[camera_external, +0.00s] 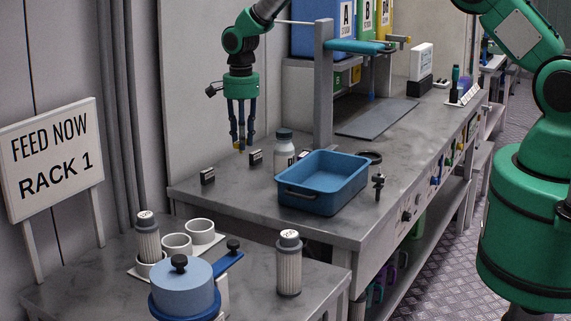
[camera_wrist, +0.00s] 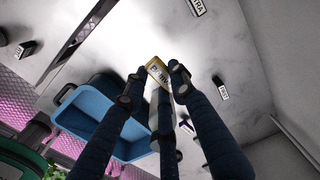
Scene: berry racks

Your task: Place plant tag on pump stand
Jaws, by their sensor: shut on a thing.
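My gripper (camera_external: 240,146) hangs fingers-down above the back left of the grey bench. Its fingers (camera_wrist: 160,82) are shut on a small yellow-edged tag with a pale printed face, the plant tag (camera_wrist: 154,70). Only a yellow speck of the tag (camera_external: 238,150) shows in the external view. Small black stands with white labels are on the bench: one at left (camera_external: 207,176) and one just right of my gripper (camera_external: 255,158). The wrist view shows a labelled stand (camera_wrist: 220,88) and another ending in "TRA" (camera_wrist: 197,7). I cannot read which is the pump stand.
A blue tray (camera_external: 296,193) and a white bottle (camera_external: 284,152) stand right of my gripper. A grey post frame (camera_external: 323,100) rises behind them. A front table holds a blue lidded pot (camera_external: 184,290), white cups and ribbed canisters (camera_external: 289,268). The bench's left end is mostly clear.

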